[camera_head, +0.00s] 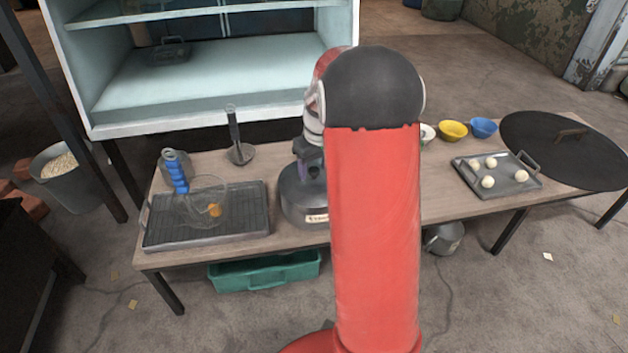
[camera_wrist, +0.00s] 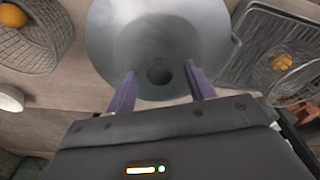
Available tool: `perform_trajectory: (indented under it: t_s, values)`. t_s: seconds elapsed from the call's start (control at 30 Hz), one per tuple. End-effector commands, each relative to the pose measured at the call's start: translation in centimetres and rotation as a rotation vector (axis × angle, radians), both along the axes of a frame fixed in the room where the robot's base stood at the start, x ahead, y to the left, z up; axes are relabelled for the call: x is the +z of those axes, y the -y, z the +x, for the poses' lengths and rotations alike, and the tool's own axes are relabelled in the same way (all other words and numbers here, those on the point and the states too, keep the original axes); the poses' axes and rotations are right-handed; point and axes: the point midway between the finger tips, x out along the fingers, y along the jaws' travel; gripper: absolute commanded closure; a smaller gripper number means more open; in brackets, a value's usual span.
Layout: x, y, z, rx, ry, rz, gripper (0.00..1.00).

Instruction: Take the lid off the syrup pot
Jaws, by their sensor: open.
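The syrup pot (camera_head: 300,205) is a round dark grey pot with a pale, partly readable label, standing on the wooden table and partly hidden by my arm. In the wrist view its round grey lid (camera_wrist: 195,35) is on, with a dark round knob (camera_wrist: 159,75) at its middle. My gripper (camera_head: 309,160) is above the pot, pointing down. In the wrist view my gripper (camera_wrist: 160,70) is open, with one purple finger on each side of the knob. I cannot tell whether the fingers touch the knob or lid.
A ladle (camera_head: 240,153) stands behind. To the right are a yellow bowl (camera_head: 453,130), a blue bowl (camera_head: 483,127) and a tray (camera_head: 468,178) of white balls. A wire basket (camera_wrist: 40,42) shows in the wrist view.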

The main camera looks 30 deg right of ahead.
Motion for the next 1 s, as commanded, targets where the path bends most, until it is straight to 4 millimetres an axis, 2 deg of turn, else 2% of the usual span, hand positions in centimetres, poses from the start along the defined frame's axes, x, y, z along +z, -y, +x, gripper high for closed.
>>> perform_trajectory:
  t_s: [0.13, 0.17, 0.53, 0.83, 1.0]
  values:
    - [0.0, 0.0, 0.0, 0.0, 0.0, 0.0, 0.47]
    - [0.0, 0.0, 0.0, 0.0, 0.0, 0.0, 0.49]
    - [0.1, 0.0, 0.0, 0.0, 0.0, 0.0, 0.98]
    - [0.3, 0.0, 0.0, 0.0, 0.002, 0.0, 0.99]
    - [1.7, 0.0, 0.1, 0.0, 0.004, -0.001, 0.99]
